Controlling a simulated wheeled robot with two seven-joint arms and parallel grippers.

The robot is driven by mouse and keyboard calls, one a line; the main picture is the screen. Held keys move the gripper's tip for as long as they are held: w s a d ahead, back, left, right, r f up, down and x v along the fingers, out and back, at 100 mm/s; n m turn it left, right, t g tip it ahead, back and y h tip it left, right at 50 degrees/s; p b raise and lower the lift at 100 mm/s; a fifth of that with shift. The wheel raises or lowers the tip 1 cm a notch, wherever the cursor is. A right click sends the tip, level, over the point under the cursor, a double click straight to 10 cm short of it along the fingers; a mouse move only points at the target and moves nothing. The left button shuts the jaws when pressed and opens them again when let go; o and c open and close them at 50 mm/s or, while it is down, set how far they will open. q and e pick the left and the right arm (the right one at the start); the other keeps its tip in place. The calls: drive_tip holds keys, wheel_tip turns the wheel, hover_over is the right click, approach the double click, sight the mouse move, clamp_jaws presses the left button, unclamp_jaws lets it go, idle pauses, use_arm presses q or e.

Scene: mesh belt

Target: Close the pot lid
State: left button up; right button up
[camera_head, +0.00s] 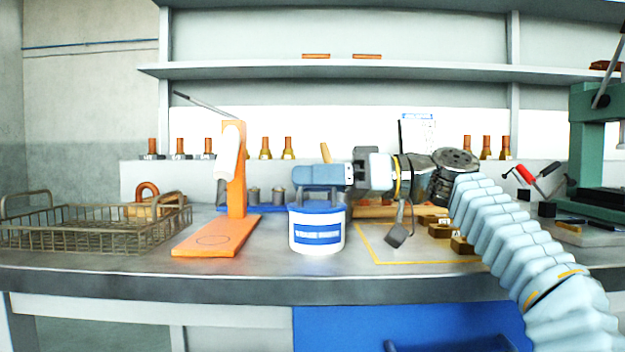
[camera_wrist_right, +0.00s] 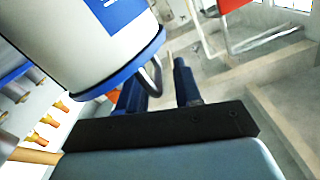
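The white pot (camera_head: 317,239) with a blue label stands upright on the bench, mid-picture. Its blue top, the lid or rim (camera_head: 318,208), is partly hidden under my right gripper (camera_head: 315,194); I cannot tell how far the lid is closed. In the right wrist view the pot (camera_wrist_right: 85,45) fills the upper left, with a blue rim (camera_wrist_right: 122,68) and a thin metal loop (camera_wrist_right: 151,76). My right gripper (camera_wrist_right: 160,80) has its two blue fingers apart, beside the loop. I cannot tell whether they touch it. My left gripper is out of view.
An orange stand (camera_head: 215,240) is left of the pot, and a wire basket (camera_head: 90,232) stands farther left. Brass blocks (camera_head: 440,230) lie to the right inside a yellow outline. A green press (camera_head: 596,150) stands far right. The bench front edge before the pot is clear.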

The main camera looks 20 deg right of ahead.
drive_tip(key=v, duration=0.7)
drive_tip(key=shift+d+p, duration=0.3)
drive_tip(key=shift+p, duration=0.05)
drive_tip(key=shift+s, duration=0.1)
